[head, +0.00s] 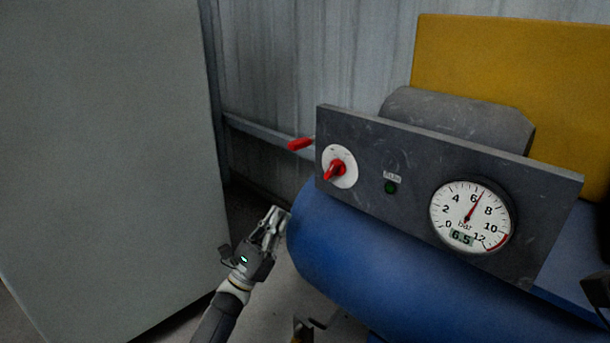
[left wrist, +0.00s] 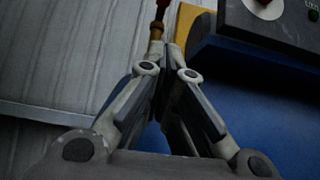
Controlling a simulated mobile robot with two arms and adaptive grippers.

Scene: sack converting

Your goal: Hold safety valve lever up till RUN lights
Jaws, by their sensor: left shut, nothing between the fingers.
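The red safety valve lever (head: 300,144) sticks out left of the grey control panel (head: 420,170) in the head view. It also shows at the top of the left wrist view (left wrist: 162,10), above a brass-coloured stem (left wrist: 156,32). My left gripper (head: 274,216) is shut and empty, below the lever and beside the rounded end of the blue tank. In the left wrist view its closed fingers (left wrist: 166,52) point towards the valve; whether they touch it is unclear. The RUN lamp (head: 390,188) is dark green and looks unlit.
The panel carries a red rotary switch (head: 335,170) on a white disc and a gauge (head: 472,216) showing 6.5 bar. Below is the blue tank (head: 370,250). A grey cabinet (head: 110,160) stands left, close to my left arm. A corrugated wall is behind.

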